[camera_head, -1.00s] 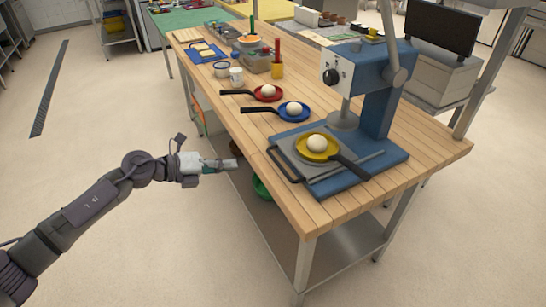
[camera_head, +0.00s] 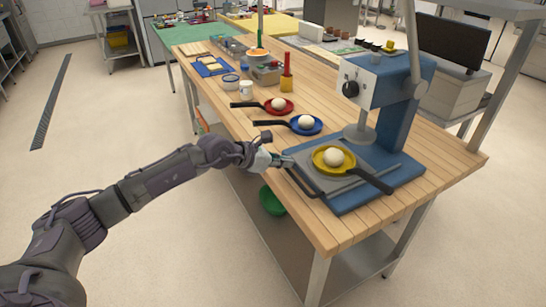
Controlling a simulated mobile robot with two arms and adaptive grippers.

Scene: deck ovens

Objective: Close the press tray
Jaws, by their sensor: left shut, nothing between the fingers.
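The blue press (camera_head: 398,112) stands on the near part of the wooden table. Its grey press tray (camera_head: 315,168) is pulled out to the left from under the round press plate (camera_head: 357,133), with a dark looped handle (camera_head: 302,184) at its left end. A yellow pan (camera_head: 346,165) with a pale dough ball (camera_head: 333,157) sits on the tray. My left gripper (camera_head: 286,161) is shut and empty, at the table edge right by the handle. I cannot tell whether it touches the handle. My right gripper is not in view.
A blue pan (camera_head: 304,125) and a red pan (camera_head: 279,105), each with a dough ball, lie behind the press tray. A green bowl (camera_head: 271,200) sits on the lower shelf.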

